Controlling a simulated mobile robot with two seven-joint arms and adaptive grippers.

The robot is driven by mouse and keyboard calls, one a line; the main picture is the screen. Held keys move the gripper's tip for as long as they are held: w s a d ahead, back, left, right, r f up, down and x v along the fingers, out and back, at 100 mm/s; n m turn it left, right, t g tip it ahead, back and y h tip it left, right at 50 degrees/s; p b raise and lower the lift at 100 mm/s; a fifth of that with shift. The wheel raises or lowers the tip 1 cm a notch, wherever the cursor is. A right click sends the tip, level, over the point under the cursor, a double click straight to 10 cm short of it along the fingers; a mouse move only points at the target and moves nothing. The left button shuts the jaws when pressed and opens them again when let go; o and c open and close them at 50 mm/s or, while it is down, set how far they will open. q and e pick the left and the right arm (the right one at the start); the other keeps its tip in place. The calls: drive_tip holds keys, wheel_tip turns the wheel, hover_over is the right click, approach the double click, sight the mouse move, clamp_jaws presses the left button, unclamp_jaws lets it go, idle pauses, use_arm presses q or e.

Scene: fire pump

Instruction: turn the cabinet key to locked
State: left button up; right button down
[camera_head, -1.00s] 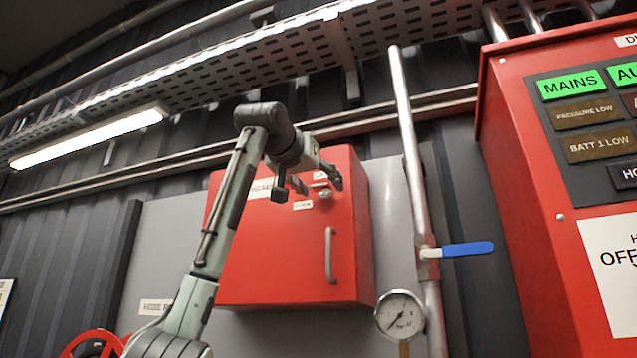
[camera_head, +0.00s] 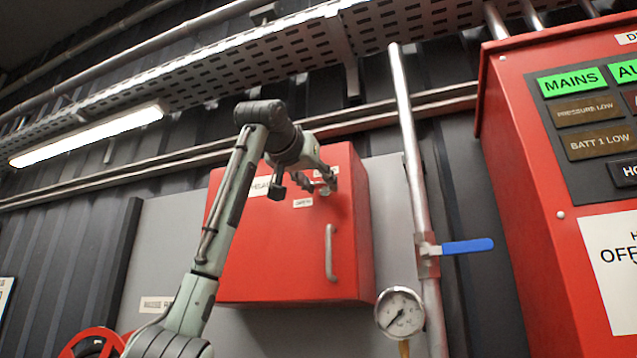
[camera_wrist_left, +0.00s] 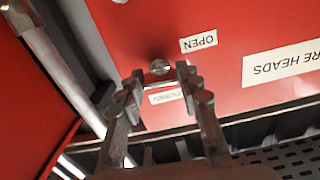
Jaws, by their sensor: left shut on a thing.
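The red cabinet (camera_head: 270,240) hangs on the wall, with a grey bar handle on its door. Its silver key and lock (camera_wrist_left: 160,67) show in the left wrist view, between the fingertips. My right gripper is out of view.
A vertical pipe with a blue lever valve (camera_head: 466,246) and a pressure gauge (camera_head: 400,313) stands right of the cabinet. A red control panel (camera_head: 525,200) is farther right. A perforated cable tray (camera_head: 250,65) runs overhead.

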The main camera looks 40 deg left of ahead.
use_arm(q)
drive_tip(key=shift+m, duration=8.5)
drive_tip(key=o, duration=1.2)
drive_tip(key=shift+c, duration=0.2)
drive_tip(key=v, duration=1.2)
